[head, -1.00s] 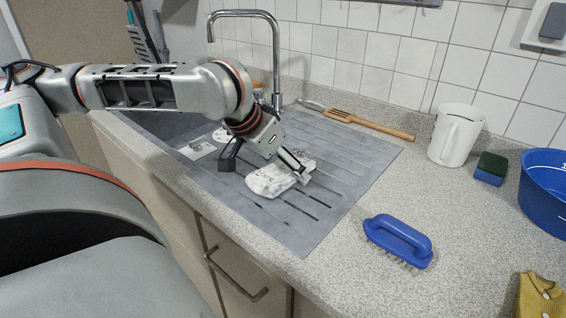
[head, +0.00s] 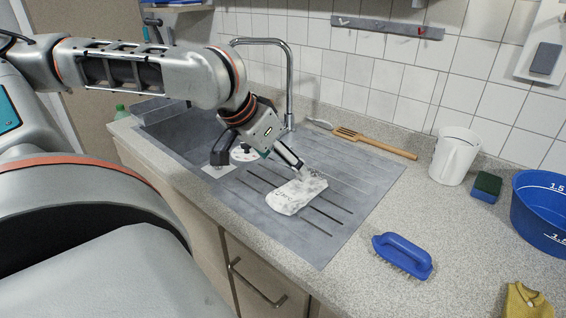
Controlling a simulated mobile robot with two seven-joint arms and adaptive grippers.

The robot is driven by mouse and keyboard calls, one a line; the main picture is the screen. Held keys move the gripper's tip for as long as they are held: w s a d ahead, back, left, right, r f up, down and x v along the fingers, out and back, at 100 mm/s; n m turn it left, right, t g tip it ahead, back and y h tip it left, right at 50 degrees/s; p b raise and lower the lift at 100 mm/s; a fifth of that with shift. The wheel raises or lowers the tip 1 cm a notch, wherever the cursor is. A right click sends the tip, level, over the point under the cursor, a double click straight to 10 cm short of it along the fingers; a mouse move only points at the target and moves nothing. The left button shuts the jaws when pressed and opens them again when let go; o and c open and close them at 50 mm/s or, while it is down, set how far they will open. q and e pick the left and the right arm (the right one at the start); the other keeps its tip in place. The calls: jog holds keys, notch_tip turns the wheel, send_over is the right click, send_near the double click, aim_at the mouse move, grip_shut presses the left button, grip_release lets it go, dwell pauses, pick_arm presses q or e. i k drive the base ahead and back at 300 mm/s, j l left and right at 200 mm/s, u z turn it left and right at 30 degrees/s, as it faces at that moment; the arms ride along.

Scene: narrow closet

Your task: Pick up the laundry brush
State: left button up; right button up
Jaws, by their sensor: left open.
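The laundry brush (head: 403,254) is blue with a loop handle and pale bristles. It lies bristles down on the speckled counter, right of the drainboard, in the head view. My left gripper (head: 258,163) is open above the grey drainboard, to the left of the brush and well apart from it. A white cloth-like item (head: 296,193) with dark lettering lies on the drainboard near one of its fingertips; I cannot tell whether they touch. My right gripper is not in view.
A white jug (head: 454,157), a sponge (head: 486,187) and a blue basin (head: 541,212) stand to the right. A wooden spatula (head: 375,143) lies behind the drainboard (head: 340,218). The tall faucet (head: 289,85) rises behind my left gripper. A yellow cloth (head: 526,301) lies at bottom right.

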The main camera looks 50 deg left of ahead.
aim_at(391, 246)
jog(key=k, duration=1)
